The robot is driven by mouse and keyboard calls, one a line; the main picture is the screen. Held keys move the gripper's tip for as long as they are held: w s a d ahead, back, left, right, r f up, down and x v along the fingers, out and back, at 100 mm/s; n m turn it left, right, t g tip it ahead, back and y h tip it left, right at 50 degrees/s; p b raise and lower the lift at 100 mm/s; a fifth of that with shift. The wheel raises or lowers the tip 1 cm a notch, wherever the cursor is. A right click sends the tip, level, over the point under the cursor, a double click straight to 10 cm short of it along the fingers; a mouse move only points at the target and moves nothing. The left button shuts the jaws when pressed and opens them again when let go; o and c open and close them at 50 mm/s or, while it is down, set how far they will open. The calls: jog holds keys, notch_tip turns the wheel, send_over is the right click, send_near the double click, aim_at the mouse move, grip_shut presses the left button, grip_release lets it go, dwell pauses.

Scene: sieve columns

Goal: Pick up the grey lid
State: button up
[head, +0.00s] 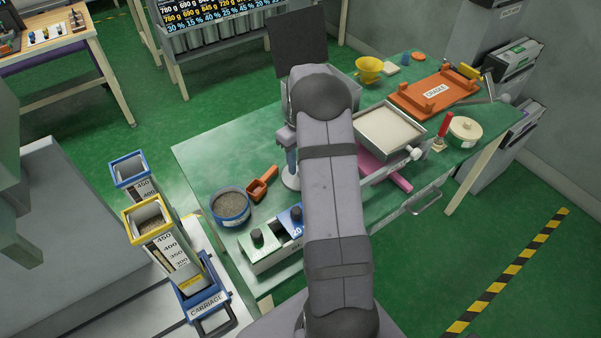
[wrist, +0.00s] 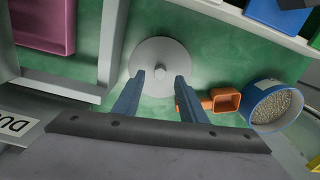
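The grey lid (wrist: 160,53) is a flat round disc with a small knob at its centre, lying on the green table top in the wrist view. In the head view a part of the lid (head: 290,182) shows beside my arm, which hides the rest. My gripper (wrist: 161,77) is open and empty. Its two blue-grey fingers reach over the near part of the lid in the wrist view, with the knob between the tips in the picture. I cannot tell how far above the lid the tips are. In the head view my gripper is mostly hidden by my arm.
An orange scoop (wrist: 222,100) lies close beside the right finger, with a blue tub of grey grains (wrist: 250,115) past it. A block with green and blue lids (head: 262,246) stands nearer the front. A pale metal tray (head: 390,130) stands right of my arm.

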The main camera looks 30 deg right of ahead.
jog(key=shift+f, duration=1.2)
jog(key=shift+c, duration=0.3)
grip_shut()
jog(key=shift+r, duration=0.1)
